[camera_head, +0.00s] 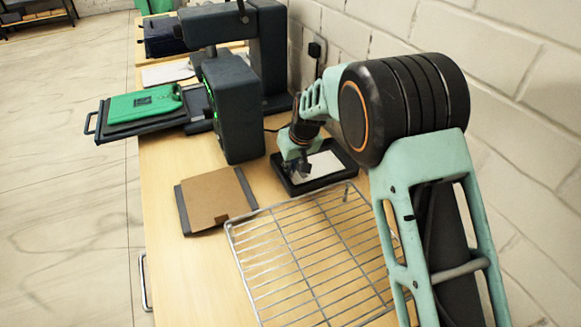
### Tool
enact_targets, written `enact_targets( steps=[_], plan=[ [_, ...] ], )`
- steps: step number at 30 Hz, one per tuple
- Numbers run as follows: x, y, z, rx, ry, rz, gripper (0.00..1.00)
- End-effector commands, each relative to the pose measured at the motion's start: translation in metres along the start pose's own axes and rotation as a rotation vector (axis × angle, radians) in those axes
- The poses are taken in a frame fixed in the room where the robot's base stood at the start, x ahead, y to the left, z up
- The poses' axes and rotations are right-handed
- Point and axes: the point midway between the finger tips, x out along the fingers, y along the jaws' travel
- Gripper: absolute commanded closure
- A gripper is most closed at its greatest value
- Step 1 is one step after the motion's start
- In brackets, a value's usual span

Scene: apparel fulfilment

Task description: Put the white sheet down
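A white sheet (325,167) shows inside a shallow black tray (345,179) near the wall. My gripper (301,172) points down over the left part of the tray, right at the sheet. The gripper is small and dark here, so I cannot tell whether its fingers are open or shut, or whether they touch the sheet. My own arm covers part of the view to the right of the tray.
A wire rack (300,255) lies in front of the tray. A brown board (215,198) lies left of it. A dark press machine (235,110) stands behind, with a green garment (145,102) on its platen. The brick wall (520,130) is close on the right.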

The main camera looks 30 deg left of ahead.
Motion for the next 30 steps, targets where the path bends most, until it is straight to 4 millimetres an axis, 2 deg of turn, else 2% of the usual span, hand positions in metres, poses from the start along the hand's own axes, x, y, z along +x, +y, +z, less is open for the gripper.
enact_targets(
  steps=[11,12,14,22,26,30],
  plan=[
    [0.006,0.0,0.002,0.001,0.001,0.0,1.0],
    [0.005,0.0,0.002,0.001,0.001,0.0,0.94],
    [0.004,0.0,0.002,0.001,0.001,0.0,0.88],
    [0.004,0.0,0.001,0.001,0.001,0.0,0.88],
    [-0.003,0.0,-0.001,0.0,0.003,0.0,0.88],
    [-0.025,0.0,-0.001,0.002,0.005,0.001,0.88]
  ],
)
